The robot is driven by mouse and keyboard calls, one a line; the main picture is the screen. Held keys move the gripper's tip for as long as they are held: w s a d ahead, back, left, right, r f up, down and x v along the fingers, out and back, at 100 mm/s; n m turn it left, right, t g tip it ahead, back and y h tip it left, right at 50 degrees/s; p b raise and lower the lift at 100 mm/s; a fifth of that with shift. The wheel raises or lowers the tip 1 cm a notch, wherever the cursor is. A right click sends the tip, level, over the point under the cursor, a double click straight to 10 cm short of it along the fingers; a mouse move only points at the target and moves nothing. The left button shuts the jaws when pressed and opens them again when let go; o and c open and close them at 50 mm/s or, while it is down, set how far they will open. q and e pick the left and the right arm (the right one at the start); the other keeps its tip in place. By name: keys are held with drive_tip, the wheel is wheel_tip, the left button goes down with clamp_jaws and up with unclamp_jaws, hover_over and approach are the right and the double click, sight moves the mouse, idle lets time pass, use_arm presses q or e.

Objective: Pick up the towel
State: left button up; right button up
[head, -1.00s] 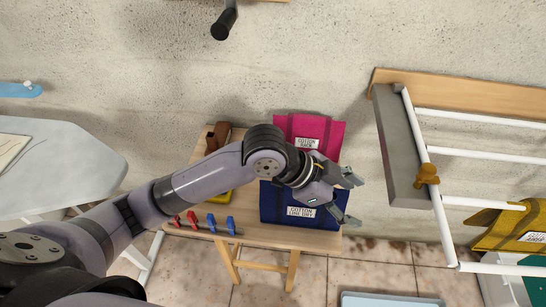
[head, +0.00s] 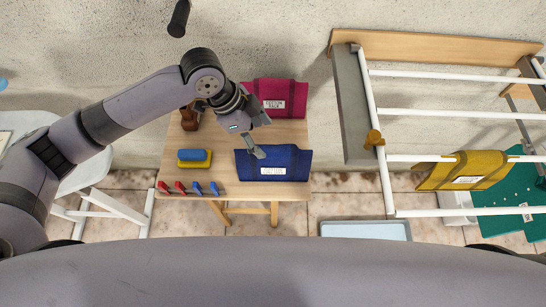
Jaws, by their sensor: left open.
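Folded, labelled cloths that look like towels show in several places, and I cannot tell which one is the task's towel. A blue one (head: 292,160) and a magenta one (head: 289,88) lie on the small wooden table (head: 230,188). My right gripper is out of view.
A blue and yellow brush (head: 194,158), a brown object (head: 190,118) and red and blue clips (head: 190,188) are on the table's left side. The drying rack (head: 430,112) stands right, with a pale blue tray (head: 365,230) low beside it. An ironing board (head: 85,183) is left.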

sight(271, 149)
use_arm(q)
drive_tip(key=x, duration=0.3)
drive_tip(key=shift+d, duration=0.1)
drive_tip(key=x, duration=0.1)
drive_tip(key=p+x, duration=0.1)
drive_tip(key=x, duration=0.1)
drive_tip(key=p+x, duration=0.1)
drive_tip(key=shift+s+d+f, duration=0.3)
drive_tip(key=shift+f, duration=0.3)
drive_tip(key=shift+c, duration=0.3)
clamp_jaws()
